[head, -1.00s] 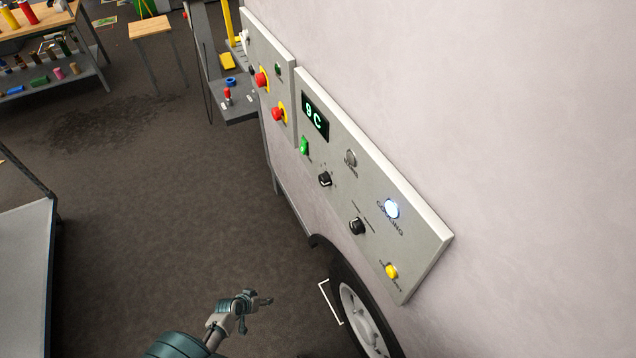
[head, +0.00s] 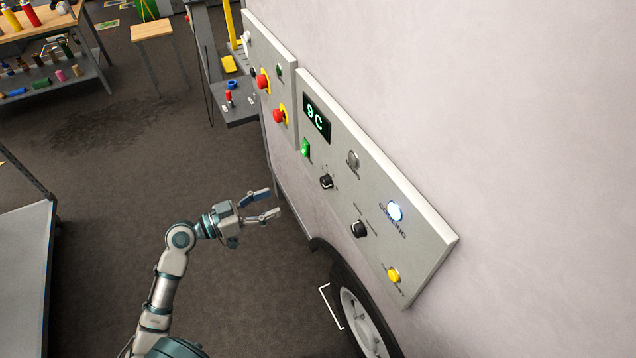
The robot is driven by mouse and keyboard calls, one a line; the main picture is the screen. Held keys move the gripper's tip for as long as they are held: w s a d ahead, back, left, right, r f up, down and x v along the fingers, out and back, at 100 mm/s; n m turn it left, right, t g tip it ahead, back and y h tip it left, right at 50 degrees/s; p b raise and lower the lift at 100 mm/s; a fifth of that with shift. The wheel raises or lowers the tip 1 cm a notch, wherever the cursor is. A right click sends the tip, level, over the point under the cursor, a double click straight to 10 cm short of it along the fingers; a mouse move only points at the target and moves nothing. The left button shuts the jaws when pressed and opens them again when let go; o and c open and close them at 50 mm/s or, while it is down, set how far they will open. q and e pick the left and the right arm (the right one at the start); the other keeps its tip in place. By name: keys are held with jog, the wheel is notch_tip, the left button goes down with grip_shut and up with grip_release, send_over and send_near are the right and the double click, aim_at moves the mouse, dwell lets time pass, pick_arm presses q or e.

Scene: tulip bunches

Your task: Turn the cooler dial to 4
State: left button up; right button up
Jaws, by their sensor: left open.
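The cooler panel (head: 428,244) is a long grey plate on a pale wall. Its display (head: 316,118) reads 9 C in green. Two black knobs sit on it: an upper-left dial (head: 326,181) with small marks around it, and a lower-right dial (head: 359,229) with marks too small to read. I cannot tell from the lettering which is the cooler dial. My left gripper (head: 272,203) is open and empty, in front of and to the left of the upper-left dial, apart from the panel. My right gripper is not in view.
The panel also carries a green switch (head: 305,148), a grey button (head: 353,158), a lit white lamp (head: 394,211) and a yellow button (head: 393,274). Red buttons (head: 263,82) sit on a second panel. A wheel (head: 357,318) is below.

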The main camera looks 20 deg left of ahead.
aim_at(322, 183)
pick_arm(q)
jog(key=p+x, duration=0.3)
jog(key=x, duration=1)
jog(key=shift+r, duration=0.1)
jog(key=shift+w+d, duration=0.4)
jog(key=shift+w, duration=0.15)
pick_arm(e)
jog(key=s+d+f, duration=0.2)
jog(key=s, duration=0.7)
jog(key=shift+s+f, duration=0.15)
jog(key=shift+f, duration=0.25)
pick_arm(q)
jog(key=c, duration=1.2)
